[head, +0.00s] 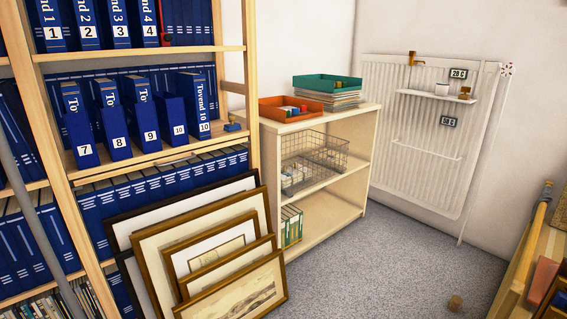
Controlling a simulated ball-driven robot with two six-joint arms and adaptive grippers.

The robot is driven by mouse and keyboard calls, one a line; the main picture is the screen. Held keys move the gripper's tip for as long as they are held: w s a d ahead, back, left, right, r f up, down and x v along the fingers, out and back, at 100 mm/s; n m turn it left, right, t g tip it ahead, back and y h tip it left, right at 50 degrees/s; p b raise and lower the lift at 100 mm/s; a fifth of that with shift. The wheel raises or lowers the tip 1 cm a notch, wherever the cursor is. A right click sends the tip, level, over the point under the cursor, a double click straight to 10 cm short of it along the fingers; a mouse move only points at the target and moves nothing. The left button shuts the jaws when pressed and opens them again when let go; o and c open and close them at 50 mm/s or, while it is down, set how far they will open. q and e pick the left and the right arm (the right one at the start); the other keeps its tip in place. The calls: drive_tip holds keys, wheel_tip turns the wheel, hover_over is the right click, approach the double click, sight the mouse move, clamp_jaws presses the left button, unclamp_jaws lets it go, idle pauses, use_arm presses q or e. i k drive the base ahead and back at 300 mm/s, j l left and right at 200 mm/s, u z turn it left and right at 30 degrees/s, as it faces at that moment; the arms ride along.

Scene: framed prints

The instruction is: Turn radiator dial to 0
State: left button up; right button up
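A white panel radiator (388,140) hangs on the back wall at the right. A small white dial (507,69) sits at its top right corner, above a thin vertical pipe. The dial is too small for me to read any numbers or its setting. Neither of my grippers is in view, and nothing touches the dial.
A small shelf (438,97) with small items and two dark display tags are on the radiator. A low wooden shelf unit (335,212) with trays and wire baskets stands left of it. Framed prints (245,287) lean on the binder rack.

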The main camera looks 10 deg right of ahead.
sight(508, 70)
drive_tip(key=i+z, duration=0.5)
drive_tip(key=i, duration=0.15)
drive_tip(key=i+j+z, duration=0.1)
drive_tip(key=i+z, duration=0.4)
drive_tip(key=i, duration=0.15)
